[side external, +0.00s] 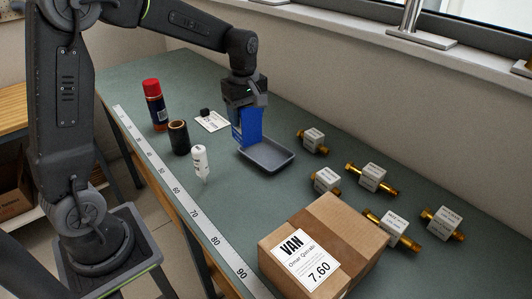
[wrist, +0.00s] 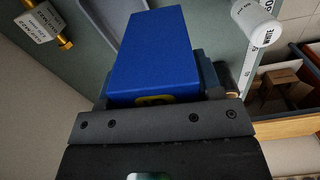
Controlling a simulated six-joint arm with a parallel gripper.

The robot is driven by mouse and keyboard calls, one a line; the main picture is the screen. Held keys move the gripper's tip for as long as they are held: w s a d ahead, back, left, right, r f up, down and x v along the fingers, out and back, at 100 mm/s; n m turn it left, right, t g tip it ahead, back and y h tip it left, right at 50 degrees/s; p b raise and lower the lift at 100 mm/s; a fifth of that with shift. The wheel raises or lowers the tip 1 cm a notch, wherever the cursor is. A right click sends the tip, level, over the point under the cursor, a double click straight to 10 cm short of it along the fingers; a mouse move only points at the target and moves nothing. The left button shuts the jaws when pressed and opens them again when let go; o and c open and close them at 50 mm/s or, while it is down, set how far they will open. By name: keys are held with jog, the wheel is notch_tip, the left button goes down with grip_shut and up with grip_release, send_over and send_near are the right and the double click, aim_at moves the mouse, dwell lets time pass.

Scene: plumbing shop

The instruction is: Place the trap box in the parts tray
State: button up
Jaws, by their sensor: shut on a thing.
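The trap box is the blue box (side external: 248,128), held upright in my gripper (side external: 247,104). In the wrist view the blue box (wrist: 155,52) fills the space ahead of my gripper (wrist: 157,90), with a bit of yellow marking near the jaws. The parts tray is the shallow grey tray (side external: 283,163) on the bench. The box's lower end is at the tray's far left part and overlaps it in the side view. I cannot tell whether it touches the tray floor. A grey piece of the tray (wrist: 98,14) shows behind the box in the wrist view.
Left of the tray stand a white bottle (side external: 200,162), a dark cylinder (side external: 179,138) and a red-capped can (side external: 155,105). A white card (side external: 212,121) lies behind. Several brass fittings with tags (side external: 372,177) lie right. A cardboard box (side external: 325,240) stands in front.

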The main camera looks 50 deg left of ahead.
jog(key=a+n, duration=0.1)
jog(key=a, duration=0.9)
send_near(266, 157)
jog(key=shift+f, duration=0.9)
jog(key=shift+f, duration=0.1)
jog(key=o, duration=1)
jog(key=shift+o, duration=0.2)
